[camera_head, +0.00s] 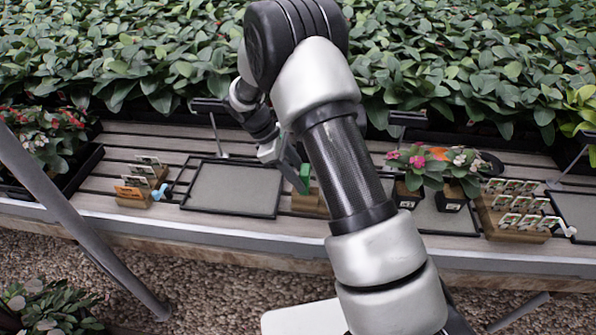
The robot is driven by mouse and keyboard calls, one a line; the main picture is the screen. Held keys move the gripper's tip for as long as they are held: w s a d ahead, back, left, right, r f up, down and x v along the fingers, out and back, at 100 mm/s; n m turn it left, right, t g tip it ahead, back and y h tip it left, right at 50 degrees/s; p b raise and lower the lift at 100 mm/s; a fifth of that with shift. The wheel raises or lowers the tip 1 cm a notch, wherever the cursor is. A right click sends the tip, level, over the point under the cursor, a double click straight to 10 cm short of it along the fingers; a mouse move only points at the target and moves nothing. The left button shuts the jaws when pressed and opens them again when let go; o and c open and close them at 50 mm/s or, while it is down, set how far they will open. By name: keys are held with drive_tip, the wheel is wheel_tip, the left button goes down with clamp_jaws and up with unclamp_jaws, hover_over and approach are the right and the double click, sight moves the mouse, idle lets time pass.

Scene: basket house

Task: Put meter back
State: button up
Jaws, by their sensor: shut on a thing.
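My gripper (292,166) is above the wooden bench, right of the left grey tray, partly beside my large arm link. It is shut on a small green thing that I take to be the meter (305,178); it is held roughly upright. A wooden block (306,201) stands just below the meter on the bench. The view is too small to tell whether the meter's lower end touches the block or is in it. My arm hides the bench to the right of the block.
The slatted bench (130,183) carries a dark-rimmed grey tray (232,188), a wooden card holder (135,196) at left, potted flowers (432,170) and a larger wooden card holder (515,220) at right. Black lamp-like stands (217,130) rise behind. Dense leafy plants fill the back.

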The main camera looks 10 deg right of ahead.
idle(0.4)
drive_tip(key=o, duration=1.2)
drive_tip(key=shift+o, duration=0.2)
